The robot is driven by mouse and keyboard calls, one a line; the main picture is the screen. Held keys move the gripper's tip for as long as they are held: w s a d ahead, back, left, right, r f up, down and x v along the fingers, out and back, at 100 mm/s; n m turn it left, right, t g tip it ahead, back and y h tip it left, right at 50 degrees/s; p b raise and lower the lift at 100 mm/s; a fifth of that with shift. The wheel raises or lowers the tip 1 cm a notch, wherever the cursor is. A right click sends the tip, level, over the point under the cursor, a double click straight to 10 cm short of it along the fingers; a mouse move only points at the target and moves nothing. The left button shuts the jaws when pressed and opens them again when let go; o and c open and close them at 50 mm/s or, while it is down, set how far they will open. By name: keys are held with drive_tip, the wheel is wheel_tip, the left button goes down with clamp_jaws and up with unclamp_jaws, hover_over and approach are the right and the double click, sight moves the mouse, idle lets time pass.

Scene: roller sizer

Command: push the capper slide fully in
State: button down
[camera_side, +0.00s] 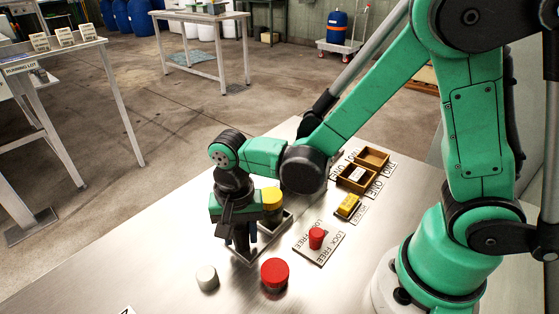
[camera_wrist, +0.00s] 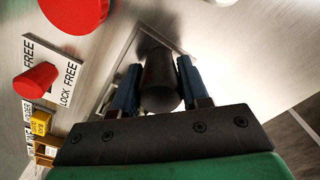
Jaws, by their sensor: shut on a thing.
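My gripper (camera_side: 243,243) points down at the metal frame on the bench. In the wrist view its blue fingers (camera_wrist: 157,88) are shut on a dark, rounded upright post (camera_wrist: 160,75), which looks like the capper slide's handle. The post stands in a pale metal frame or track (camera_wrist: 118,82), which also shows beside the gripper in the side view (camera_side: 284,222). A yellow-lidded dark jar (camera_side: 271,198) stands just behind the gripper. How far in the slide sits cannot be told; the gripper hides much of it.
A red knob (camera_side: 316,236) stands on a LOCK FREE plate (camera_side: 312,253) to the right. A yellow block (camera_side: 348,205) and wooden trays (camera_side: 354,179) lie farther right. Bare bench lies left.

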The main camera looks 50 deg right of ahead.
sight(270, 195)
drive_tip(key=d, duration=0.7)
drive_tip(key=shift+d, duration=0.3)
drive_tip(key=shift+c, duration=2.1)
unclamp_jaws()
drive_tip(key=shift+r, duration=0.15)
drive_tip(key=shift+r, duration=2.7)
